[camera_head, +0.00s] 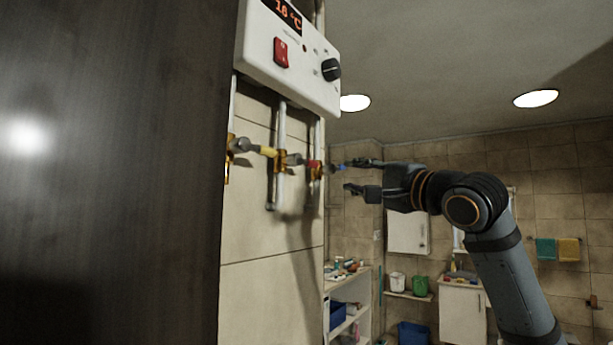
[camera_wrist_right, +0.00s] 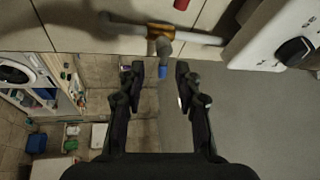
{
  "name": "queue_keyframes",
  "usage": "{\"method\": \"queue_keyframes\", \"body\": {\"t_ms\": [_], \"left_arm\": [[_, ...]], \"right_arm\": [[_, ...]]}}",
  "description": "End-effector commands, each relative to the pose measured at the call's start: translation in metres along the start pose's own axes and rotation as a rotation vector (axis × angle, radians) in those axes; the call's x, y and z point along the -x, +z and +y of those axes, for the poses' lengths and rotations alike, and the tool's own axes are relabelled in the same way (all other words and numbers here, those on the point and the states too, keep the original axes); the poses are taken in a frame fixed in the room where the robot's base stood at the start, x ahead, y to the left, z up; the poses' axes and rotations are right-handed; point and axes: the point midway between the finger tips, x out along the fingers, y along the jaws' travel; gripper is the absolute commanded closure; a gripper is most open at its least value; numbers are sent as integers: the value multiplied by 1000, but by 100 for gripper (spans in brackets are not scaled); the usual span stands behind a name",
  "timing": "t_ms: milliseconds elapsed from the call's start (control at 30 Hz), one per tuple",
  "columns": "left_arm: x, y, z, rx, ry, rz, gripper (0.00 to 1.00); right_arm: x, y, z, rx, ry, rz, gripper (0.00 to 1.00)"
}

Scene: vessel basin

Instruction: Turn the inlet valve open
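Several valves sit on the pipes under a white wall heater (camera_head: 290,50). One has a yellow handle (camera_head: 267,151), one a red part (camera_head: 314,167) and one a blue tip (camera_head: 341,168); no label shows which is the inlet valve. In the right wrist view the blue tip (camera_wrist_right: 163,72) points out from a brass fitting (camera_wrist_right: 160,32), between the lines of my two fingers. My right gripper (camera_head: 352,176) is open and empty, its fingertips close to the blue tip. Whether they touch it I cannot tell. My left gripper is out of view.
The heater has a red switch (camera_head: 281,52) and a black knob (camera_head: 330,69). A dark panel (camera_head: 110,170) fills the left of the head view. A shelf (camera_head: 350,285) with small items stands below; the room to the right is open.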

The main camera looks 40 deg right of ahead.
Motion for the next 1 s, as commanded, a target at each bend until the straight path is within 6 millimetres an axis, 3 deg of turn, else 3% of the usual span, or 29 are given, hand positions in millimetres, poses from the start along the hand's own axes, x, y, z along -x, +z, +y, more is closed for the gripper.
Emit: {"method": "queue_keyframes", "body": {"t_ms": [167, 367, 500, 700, 1000], "left_arm": [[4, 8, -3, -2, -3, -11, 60], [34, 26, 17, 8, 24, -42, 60], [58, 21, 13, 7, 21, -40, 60], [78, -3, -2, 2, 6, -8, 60], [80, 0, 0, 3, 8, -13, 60]], "right_arm": [[0, 1, -6, -5, -11, 5, 66], [-34, 0, -12, -6, -7, 0, 66], [-66, 0, -13, -7, -6, 0, 66], [-96, 0, -10, -6, -9, 1, 66], [-103, 1, -5, -2, -9, 3, 66]]}}
